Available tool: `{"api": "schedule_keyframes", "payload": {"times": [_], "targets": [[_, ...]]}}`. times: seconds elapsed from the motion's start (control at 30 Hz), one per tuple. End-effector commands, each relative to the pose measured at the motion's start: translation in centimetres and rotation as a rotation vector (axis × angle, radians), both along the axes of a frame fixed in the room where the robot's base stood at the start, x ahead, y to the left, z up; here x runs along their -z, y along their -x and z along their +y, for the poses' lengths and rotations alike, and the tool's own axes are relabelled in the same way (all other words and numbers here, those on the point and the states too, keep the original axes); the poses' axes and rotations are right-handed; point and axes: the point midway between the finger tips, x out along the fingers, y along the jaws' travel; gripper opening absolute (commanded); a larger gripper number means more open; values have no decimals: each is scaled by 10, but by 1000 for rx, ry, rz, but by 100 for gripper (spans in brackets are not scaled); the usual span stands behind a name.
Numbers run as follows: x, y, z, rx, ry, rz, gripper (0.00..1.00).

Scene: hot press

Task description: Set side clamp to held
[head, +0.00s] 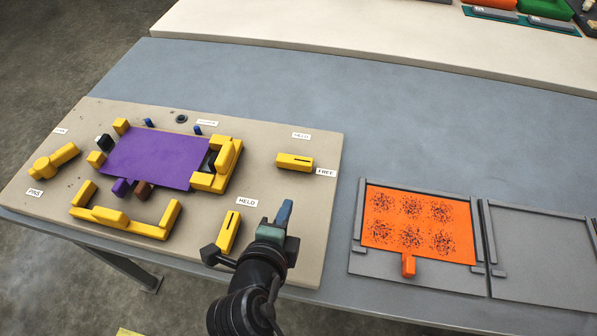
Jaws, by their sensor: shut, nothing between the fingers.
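A yellow knob (228,232) lies near the front of the beige panel (318,205); its dark line runs up toward a HELD label (247,201). A second yellow knob (292,162) lies crosswise, its line aimed at a FREE label (326,172), with another label above it. I cannot tell which knob is the side clamp's. A yellow clamp block (230,160) sits against the right edge of a purple plate (155,155). A yellow front bracket (125,222) stands apart from the plate. My gripper (284,212) is shut and empty, right of the front knob, hiding panel below it.
A yellow lever (52,162) is at the panel's left. An orange plate (418,222) with dark speckles lies in a grey tray (365,268); an empty tray (540,245) is beside it. The blue-grey table (400,120) is clear behind.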

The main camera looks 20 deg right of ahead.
Motion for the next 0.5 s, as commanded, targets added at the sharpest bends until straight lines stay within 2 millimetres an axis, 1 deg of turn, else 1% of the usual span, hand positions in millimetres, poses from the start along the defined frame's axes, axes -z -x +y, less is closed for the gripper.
{"api": "schedule_keyframes", "payload": {"times": [0.03,0.2,0.47,0.5], "targets": [[3,-6,-6,4,0,1,0],[18,-29,-21,3,1,0,0],[41,-61,-42,2,0,1,0],[38,-67,-46,3,0,-3,0]]}}
